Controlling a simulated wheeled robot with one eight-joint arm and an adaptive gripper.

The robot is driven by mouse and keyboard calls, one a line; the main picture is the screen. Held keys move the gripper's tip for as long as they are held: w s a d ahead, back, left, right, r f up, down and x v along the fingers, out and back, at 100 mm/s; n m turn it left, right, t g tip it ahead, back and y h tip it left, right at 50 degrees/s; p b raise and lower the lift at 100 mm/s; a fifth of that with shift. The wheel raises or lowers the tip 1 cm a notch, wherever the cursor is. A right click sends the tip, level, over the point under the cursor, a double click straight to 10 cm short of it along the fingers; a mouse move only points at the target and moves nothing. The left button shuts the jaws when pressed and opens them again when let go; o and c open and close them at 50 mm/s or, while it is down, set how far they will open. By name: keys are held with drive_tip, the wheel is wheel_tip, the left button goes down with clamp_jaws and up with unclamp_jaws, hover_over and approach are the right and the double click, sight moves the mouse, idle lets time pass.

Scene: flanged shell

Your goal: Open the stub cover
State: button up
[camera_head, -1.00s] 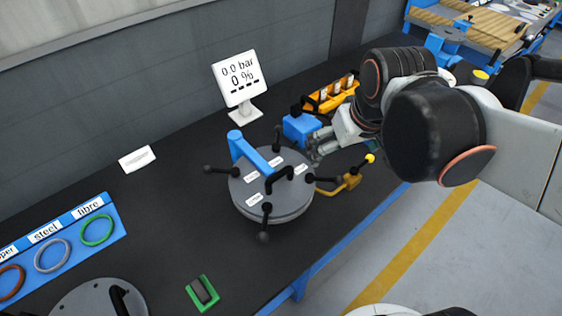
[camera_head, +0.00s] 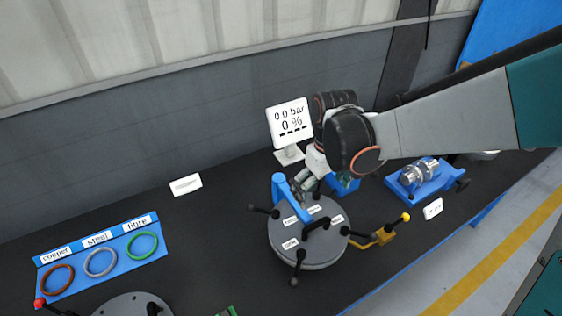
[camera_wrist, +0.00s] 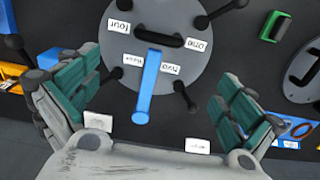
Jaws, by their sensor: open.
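The stub cover (camera_head: 318,247) is a round grey lid with white number labels and a black bar handle (camera_head: 318,224). It lies flat, with several black-knobbed bolts (camera_head: 296,270) around its rim. A blue arm (camera_head: 283,192) reaches over it from the back left. My gripper (camera_head: 306,184) is at the cover's back edge, close beside the blue arm. In the wrist view my gripper (camera_wrist: 158,72) is open, its green-padded fingers wide apart. The blue arm (camera_wrist: 149,88) and one knobbed bolt (camera_wrist: 185,96) show between the fingers. I cannot tell whether anything touches.
A yellow lever (camera_head: 378,236) juts out right of the cover. A display reading 0.0 bar and 0 % (camera_head: 290,125) stands behind. A blue gasket rack (camera_head: 102,258) is at the left, and a blue fixture with a metal part (camera_head: 422,176) at the right.

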sight(317, 222)
drive_tip(key=f+b, duration=0.9)
drive_tip(key=f, duration=0.4)
drive_tip(key=shift+d+f, duration=0.15)
drive_tip(key=shift+d, duration=0.05)
drive_tip(key=shift+s, duration=0.1)
drive_tip(key=shift+c, duration=0.2)
drive_tip(key=c, duration=1.4)
